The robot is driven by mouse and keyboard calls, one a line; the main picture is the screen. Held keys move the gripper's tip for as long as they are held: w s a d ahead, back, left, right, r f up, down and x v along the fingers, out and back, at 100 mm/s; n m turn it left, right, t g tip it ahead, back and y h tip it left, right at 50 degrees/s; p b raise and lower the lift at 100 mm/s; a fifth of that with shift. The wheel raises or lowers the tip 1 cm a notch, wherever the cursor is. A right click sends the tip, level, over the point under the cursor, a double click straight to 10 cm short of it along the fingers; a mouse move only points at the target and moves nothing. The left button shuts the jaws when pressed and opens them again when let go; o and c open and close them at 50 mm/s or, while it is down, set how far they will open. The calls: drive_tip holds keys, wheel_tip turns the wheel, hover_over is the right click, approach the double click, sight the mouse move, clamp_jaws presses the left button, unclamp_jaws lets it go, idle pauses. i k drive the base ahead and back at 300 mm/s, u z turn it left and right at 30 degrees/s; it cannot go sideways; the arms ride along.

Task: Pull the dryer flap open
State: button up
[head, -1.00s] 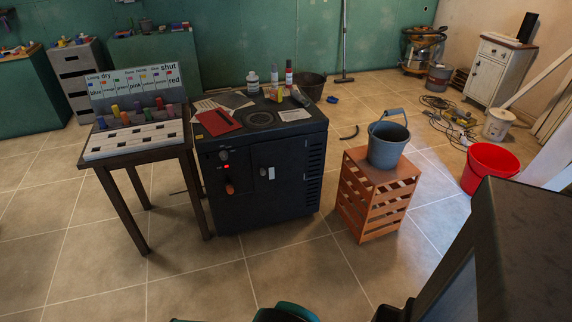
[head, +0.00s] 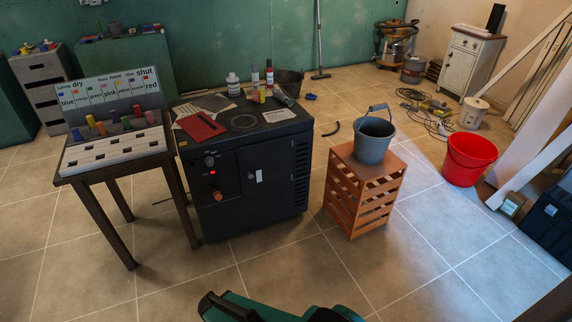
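The dryer is a dark, box-shaped cabinet (head: 245,215) standing on the tiled floor at the middle left. Its front carries a flap (head: 268,198) on the right half, with a small pale handle or label (head: 259,176) near its left edge. The flap looks closed, flush with the front. On the left half of the front are a dial (head: 210,161), a small red light and an orange-red knob (head: 218,195). My gripper cannot be made out in this view. Teal and black parts at the bottom edge look like my own body.
A dark table (head: 107,180) with a labelled sorting board stands close left of the dryer. An orange slatted crate (head: 366,200) with a grey bucket (head: 373,140) stands to its right. A red bucket (head: 469,160) is farther right. The floor before the dryer is clear.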

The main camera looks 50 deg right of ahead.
sight(265, 166)
drive_tip(key=u, duration=1.25)
drive_tip(key=k, duration=0.1)
drive_tip(key=z, duration=2.55)
drive_tip(key=k, duration=0.9)
drive_tip(key=u, duration=0.15)
drive_tip(key=i, duration=0.65)
drive_tip(key=z, duration=0.05)
